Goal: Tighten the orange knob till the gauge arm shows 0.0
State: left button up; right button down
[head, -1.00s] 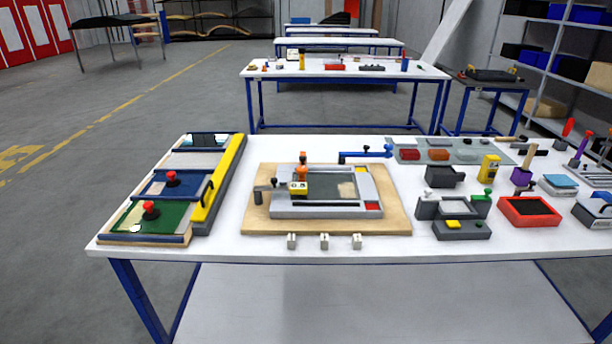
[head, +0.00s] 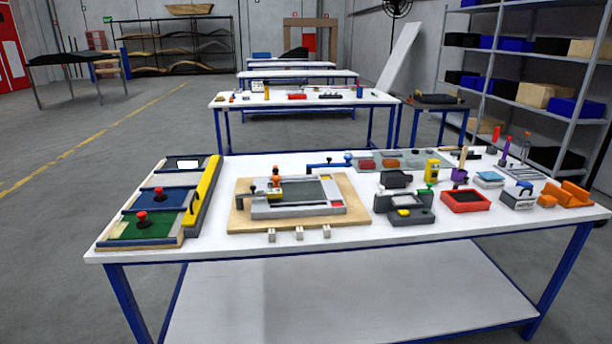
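The orange knob (head: 276,172) stands upright on a yellow block (head: 275,194) at the left side of a grey frame fixture (head: 300,211). The fixture lies on a wooden board (head: 240,217) on the white table. Neither of my grippers is in the head view, and nothing touches the knob.
A panel with red knobs and a yellow bar (head: 204,195) lies at the table's left. Several small white blocks (head: 299,233) line the front. A red tray (head: 466,200) and orange parts (head: 566,194) crowd the right. Floor left of the table is clear.

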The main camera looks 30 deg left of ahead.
aim_at(275, 178)
jog(key=z, duration=0.5)
jog(key=i, duration=0.9)
jog(key=z, duration=0.25)
